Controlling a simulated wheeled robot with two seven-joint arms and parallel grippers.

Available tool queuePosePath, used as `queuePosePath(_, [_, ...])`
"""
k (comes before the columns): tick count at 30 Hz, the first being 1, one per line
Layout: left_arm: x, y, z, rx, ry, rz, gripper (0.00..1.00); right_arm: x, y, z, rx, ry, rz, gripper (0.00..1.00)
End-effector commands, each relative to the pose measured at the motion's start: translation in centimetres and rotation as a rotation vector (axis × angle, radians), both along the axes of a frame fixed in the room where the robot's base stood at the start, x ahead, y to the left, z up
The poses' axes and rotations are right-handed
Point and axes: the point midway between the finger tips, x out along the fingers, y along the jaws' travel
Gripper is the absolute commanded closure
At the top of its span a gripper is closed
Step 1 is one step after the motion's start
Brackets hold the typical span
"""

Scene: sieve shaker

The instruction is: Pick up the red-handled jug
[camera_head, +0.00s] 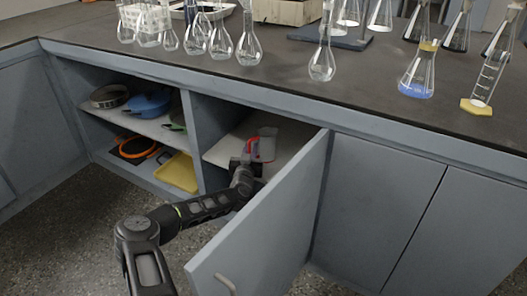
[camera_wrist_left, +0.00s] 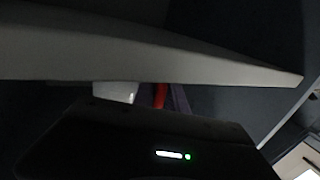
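The red-handled jug (camera_head: 267,146) stands on the cabinet's shelf behind the open door in the head view. Its body is whitish and its red handle faces left. My left gripper (camera_head: 245,166) reaches into the cabinet, close to the jug's handle side, just in front and below it. I cannot tell whether they touch. In the left wrist view a pale piece of the jug (camera_wrist_left: 118,91) and a red strip of the handle show past the dark gripper body. The fingertips are too dark and hidden to read. My right gripper is not in view.
The open cabinet door (camera_head: 270,225) stands right of my left arm. The shelf (camera_head: 222,150) is near the gripper; a divider (camera_head: 207,135) separates the left compartment, with pans and a yellow tray (camera_head: 178,172). Glass flasks (camera_head: 321,65) stand on the counter above.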

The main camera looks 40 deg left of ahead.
Motion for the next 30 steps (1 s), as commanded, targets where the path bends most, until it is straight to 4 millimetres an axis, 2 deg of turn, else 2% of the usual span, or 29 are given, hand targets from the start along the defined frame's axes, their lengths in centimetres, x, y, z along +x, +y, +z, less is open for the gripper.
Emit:
queuePosePath(18, [0.23,0.14,0.05,0.001,0.000,0.000,0.83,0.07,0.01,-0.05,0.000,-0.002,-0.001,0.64])
queuePosePath(25, [0.24,0.13,0.05,0.001,0.000,0.000,1.00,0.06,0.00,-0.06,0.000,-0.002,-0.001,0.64])
queuePosePath(30, [0.24,0.13,0.05,0.001,0.000,0.000,1.00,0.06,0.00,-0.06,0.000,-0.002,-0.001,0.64])
